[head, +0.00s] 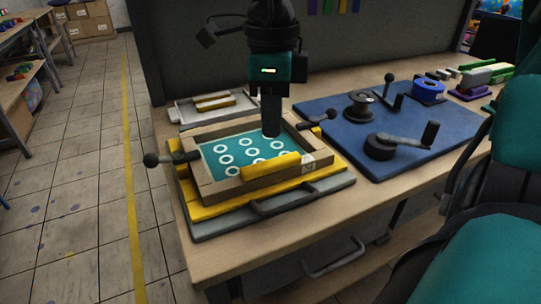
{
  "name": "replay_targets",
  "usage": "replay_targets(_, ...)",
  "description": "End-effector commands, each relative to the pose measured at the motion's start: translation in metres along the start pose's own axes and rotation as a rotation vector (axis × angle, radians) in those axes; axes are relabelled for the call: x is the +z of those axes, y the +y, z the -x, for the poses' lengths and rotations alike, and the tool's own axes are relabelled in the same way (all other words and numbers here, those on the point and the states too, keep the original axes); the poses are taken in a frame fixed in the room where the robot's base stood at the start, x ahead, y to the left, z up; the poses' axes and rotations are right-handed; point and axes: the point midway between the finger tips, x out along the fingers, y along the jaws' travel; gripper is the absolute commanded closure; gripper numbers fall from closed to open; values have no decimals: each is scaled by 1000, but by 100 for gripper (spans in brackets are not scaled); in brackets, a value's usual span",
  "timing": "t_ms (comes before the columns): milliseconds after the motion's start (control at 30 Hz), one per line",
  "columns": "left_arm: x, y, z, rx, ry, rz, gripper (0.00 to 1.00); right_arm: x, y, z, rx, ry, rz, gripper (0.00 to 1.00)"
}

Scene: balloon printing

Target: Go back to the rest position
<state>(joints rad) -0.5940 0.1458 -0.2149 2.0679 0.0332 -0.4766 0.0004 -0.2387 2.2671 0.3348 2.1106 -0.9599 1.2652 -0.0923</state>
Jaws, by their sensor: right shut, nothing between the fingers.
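My right gripper (271,130) points straight down over the wooden frame and is shut and empty. Its fingertips are over the upper right part of the teal screen (236,147), which carries white rings. I cannot tell whether they touch it. The wooden screen frame (203,181) lies on a yellow and grey base on the table (275,235). A yellow bar (270,166) lies along the frame's near side. Black knobs (151,160) stick out at both sides. My left gripper is not in view.
A blue mat (430,160) with black crank devices (380,147) lies to the right. A grey tray (185,112) is behind the frame, near a dark panel (190,60). The tiled floor at left is open.

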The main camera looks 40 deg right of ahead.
Motion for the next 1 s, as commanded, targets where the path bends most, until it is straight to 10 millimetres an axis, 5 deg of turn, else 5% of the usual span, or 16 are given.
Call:
replay_targets(200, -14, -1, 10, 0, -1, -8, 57, 0, 0, 24, -2, -1, 1, 100)
replay_targets(800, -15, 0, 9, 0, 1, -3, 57, 0, 0, 25, -2, -1, 1, 100)
replay_targets(1000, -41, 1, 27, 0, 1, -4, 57, 0, 0, 56, -2, -1, 1, 100)
